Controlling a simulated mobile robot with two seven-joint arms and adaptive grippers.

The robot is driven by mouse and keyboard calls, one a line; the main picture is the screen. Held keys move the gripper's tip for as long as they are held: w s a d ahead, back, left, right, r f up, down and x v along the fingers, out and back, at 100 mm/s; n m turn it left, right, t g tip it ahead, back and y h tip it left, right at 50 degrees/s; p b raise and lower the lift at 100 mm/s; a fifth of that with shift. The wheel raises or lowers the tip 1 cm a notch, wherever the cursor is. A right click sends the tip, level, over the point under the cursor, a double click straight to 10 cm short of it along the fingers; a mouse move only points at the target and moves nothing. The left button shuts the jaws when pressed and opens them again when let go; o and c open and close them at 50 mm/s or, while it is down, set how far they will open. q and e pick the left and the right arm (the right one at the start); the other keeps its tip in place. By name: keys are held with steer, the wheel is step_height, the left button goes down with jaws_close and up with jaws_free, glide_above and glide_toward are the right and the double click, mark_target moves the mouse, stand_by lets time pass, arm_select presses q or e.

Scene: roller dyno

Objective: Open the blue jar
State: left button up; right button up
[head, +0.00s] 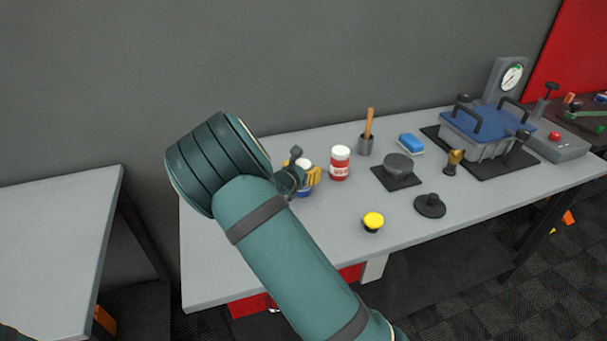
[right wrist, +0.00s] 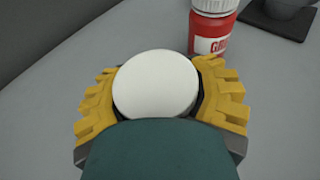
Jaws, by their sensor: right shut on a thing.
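The blue jar (head: 304,193) stands on the grey table near its left end, mostly hidden behind my right gripper. A bit of its blue body shows below the yellow fingers. Its white lid (right wrist: 155,84) sits between the fingers in the right wrist view, and part of the lid shows in the head view (head: 304,163). My right gripper (head: 302,174) is shut on the lid, one finger on each side. The jar body is hidden in the right wrist view. My left gripper is not in view.
A red jar with a white lid (head: 340,163) stands close to the right of the blue jar. A yellow-topped object (head: 373,221), a dark knob (head: 430,205), a brush pot (head: 366,145) and a blue-lidded box (head: 478,127) stand further right. The table's front left is clear.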

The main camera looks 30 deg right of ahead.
step_height(320, 180, up, 10)
steer(key=p, duration=0.3)
steer(key=shift+f, duration=0.1)
steer(key=o, duration=0.3)
steer(key=c, duration=0.3)
